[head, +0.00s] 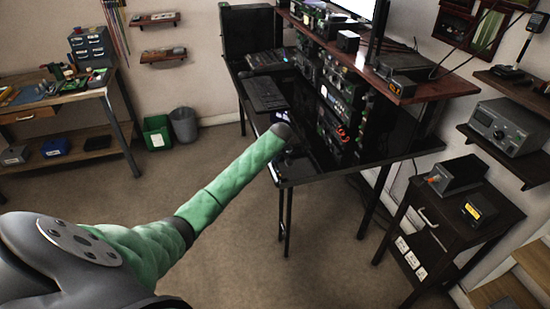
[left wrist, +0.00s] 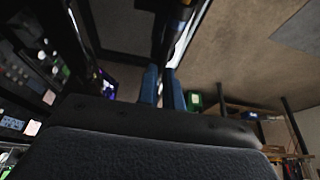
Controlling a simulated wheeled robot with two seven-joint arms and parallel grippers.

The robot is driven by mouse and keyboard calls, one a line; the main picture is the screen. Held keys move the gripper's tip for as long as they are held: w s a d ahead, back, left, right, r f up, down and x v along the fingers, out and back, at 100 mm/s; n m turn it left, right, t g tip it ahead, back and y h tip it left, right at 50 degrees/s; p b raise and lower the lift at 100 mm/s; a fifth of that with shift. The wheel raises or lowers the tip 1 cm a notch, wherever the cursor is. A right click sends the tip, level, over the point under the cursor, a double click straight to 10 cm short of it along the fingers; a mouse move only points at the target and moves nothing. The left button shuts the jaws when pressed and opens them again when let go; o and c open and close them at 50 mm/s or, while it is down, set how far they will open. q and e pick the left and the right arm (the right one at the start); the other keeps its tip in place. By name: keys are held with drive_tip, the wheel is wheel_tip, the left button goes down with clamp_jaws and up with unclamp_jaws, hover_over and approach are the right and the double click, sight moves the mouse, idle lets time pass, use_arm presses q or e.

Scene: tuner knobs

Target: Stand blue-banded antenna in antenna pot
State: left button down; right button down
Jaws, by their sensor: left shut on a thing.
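My left gripper (head: 290,152) is over the near edge of the black desk in the head view, small and dark beyond my green-sleeved arm. In the left wrist view its two blue fingers (left wrist: 161,88) are close together, shut on a thin dark rod (left wrist: 168,45) that runs up to the top edge. The rod seems to be the antenna; a bluish patch near its top may be the band, but this is too dark to be sure. I cannot make out the antenna pot in either view. My right gripper is not in view.
A dark side cabinet (head: 445,235) stands at right. A green bin (head: 157,132) and workbench (head: 60,108) are at left. Floor is clear before the desk.

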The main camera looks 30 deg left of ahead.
use_arm(q)
drive_tip(key=shift+f, duration=0.1)
drive_tip(key=c, duration=1.6)
unclamp_jaws()
drive_tip(key=shift+o, duration=0.2)
